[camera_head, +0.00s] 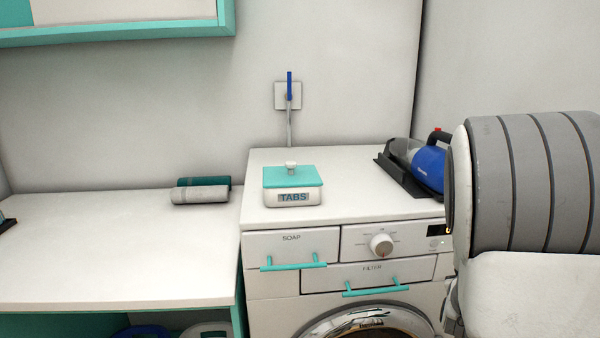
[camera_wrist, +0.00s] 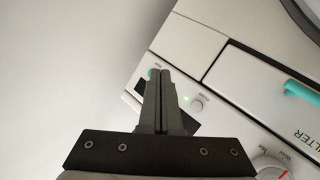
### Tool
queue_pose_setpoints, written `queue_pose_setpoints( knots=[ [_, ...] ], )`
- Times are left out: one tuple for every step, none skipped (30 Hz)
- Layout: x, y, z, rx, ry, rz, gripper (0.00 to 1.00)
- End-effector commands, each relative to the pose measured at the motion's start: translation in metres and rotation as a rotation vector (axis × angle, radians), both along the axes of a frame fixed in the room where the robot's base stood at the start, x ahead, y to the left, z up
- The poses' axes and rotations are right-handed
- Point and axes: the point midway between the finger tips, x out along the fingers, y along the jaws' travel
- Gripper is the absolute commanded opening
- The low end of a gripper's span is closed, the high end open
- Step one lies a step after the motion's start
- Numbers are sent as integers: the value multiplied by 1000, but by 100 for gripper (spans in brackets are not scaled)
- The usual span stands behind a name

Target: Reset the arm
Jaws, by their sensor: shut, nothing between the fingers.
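My gripper (camera_wrist: 158,75) shows in the wrist view with its two dark fingers together and nothing between them. Its fingertips are in front of the washing machine's control panel, beside the small display and a round button (camera_wrist: 197,104). I cannot tell whether they touch the panel. In the head view my arm (camera_head: 530,190) fills the right side, and the gripper itself is hidden there. The washing machine (camera_head: 350,220) stands beside it, with a soap drawer (camera_head: 290,246), a filter drawer (camera_head: 368,274) and a white dial (camera_head: 381,244).
A white box with a teal lid marked TABS (camera_head: 293,188) and a blue handheld vacuum (camera_head: 428,168) stand on the machine. Rolled towels (camera_head: 201,193) lie on the counter (camera_head: 110,250) at left. A blue lever (camera_head: 289,86) is on the wall. Most of the counter is clear.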

Motion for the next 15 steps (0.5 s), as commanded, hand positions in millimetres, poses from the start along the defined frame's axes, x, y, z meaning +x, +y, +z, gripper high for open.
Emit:
queue_pose_setpoints(
  knots=[
    [-1,14,5,71,3,19,0],
    [-1,23,7,111,11,32,0],
    [-3,35,8,165,24,48,0],
    [-4,44,10,203,34,63,0],
    [-7,53,12,240,45,75,0],
    [-10,66,15,286,62,94,0],
    [-13,76,17,318,74,109,0],
    [-17,85,19,350,89,123,0],
    [-22,98,23,390,109,142,0],
    [-26,107,26,417,123,156,0],
    [-31,117,29,443,140,170,0],
    [-39,129,33,475,163,188,0],
    [-45,139,36,496,181,202,0],
    [-52,147,38,517,199,214,0],
    [-61,159,42,542,225,230,0]
  ],
)
